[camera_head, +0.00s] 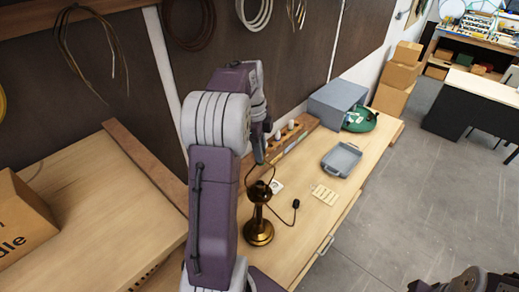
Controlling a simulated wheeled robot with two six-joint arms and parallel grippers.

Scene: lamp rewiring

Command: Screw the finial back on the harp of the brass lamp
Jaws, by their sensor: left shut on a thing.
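The brass lamp (258,230) stands upright on the workbench, with a dark round base and a slim stem. Its thin harp (271,174) rises above the stem, partly hidden behind my left arm. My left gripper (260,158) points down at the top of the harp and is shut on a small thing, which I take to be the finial. The finial is too small and too covered to make out, and I cannot tell whether it touches the harp. My right gripper is out of view; only part of my right arm shows at the lower right.
A black cord with a small dark end (295,204) lies right of the lamp. Beyond are a grey tray (341,160), a pale card with small parts (326,194), a wooden rack (291,136), a grey box (337,102) and a green round thing (360,119). The front right bench is clear.

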